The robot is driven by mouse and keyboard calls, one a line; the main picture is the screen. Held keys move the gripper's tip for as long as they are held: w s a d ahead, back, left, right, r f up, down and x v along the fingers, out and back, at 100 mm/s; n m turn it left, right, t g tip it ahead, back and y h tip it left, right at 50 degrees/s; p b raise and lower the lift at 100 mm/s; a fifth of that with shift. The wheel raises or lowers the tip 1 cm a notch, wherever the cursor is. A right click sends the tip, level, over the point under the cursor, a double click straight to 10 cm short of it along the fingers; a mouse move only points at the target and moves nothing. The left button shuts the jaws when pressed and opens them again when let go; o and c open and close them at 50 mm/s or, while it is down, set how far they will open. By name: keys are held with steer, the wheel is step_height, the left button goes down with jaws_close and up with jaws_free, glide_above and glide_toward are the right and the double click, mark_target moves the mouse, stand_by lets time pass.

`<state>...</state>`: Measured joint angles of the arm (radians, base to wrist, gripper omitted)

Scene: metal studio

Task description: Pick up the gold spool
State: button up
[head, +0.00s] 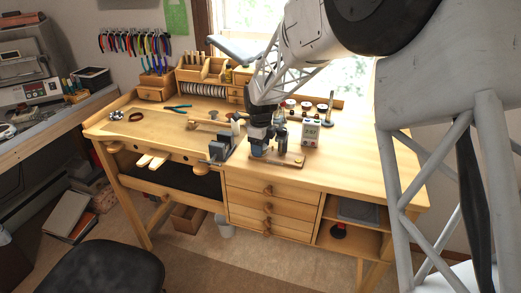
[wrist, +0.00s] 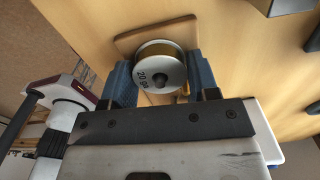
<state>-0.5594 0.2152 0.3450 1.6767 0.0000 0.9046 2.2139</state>
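The gold spool (wrist: 160,68) shows in the wrist view, with a pale, marked round flange facing the camera and a gold band behind it. It is at a wooden base board (wrist: 128,42). My gripper (wrist: 163,72) has its blue fingers on either side of the spool, close to its rim. Whether both fingers press on it is not clear. In the head view, my gripper (head: 268,146) points down at the wooden base board (head: 290,161) near the bench's front edge. The spool is mostly hidden there by the gripper.
A small white meter (head: 310,132) stands right of the gripper, and a grey vise-like tool (head: 222,148) stands left. Several small spools (head: 306,105) line the back. Blue pliers (head: 178,107) lie farther left. The right part of the workbench (head: 365,160) is clear.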

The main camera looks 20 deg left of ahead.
steer(key=c, duration=0.5)
steer(key=shift+o, duration=0.2)
steer(key=shift+r, duration=0.15)
steer(key=shift+r, duration=4.85)
